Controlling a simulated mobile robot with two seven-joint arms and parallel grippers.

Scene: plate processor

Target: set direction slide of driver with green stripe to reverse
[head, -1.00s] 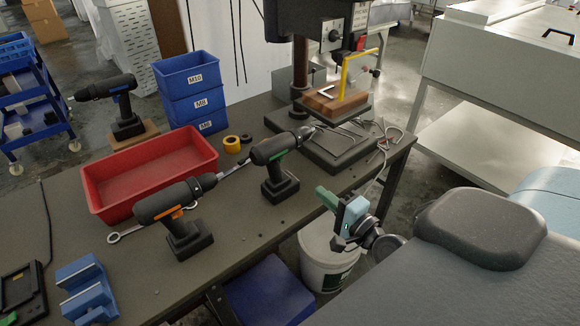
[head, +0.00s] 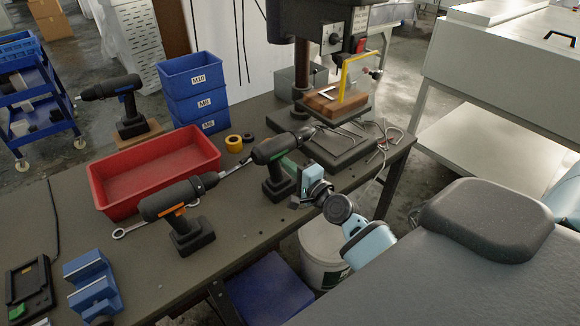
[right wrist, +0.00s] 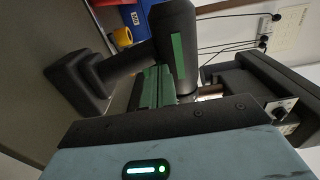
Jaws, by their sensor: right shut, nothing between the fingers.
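The driver with the green stripe (head: 268,154) stands upright on its battery foot on the workbench, its chuck pointing right toward the drill press. Its green stripe also shows in the right wrist view (right wrist: 178,58). My right gripper (head: 289,166) is at the driver's near right side, its green fingers close to the body below the stripe. In the right wrist view the fingers (right wrist: 157,86) are together with nothing between them, beside the driver's body; whether they touch it I cannot tell. The direction slide is too small or hidden to make out. My left gripper is not in view.
A driver with an orange stripe (head: 178,206) stands to the left, and one with a blue stripe (head: 128,92) behind. A red tray (head: 98,187), blue bins (head: 196,102) and a drill press (head: 330,45) surround the area. A white bucket (head: 322,262) stands below the bench edge.

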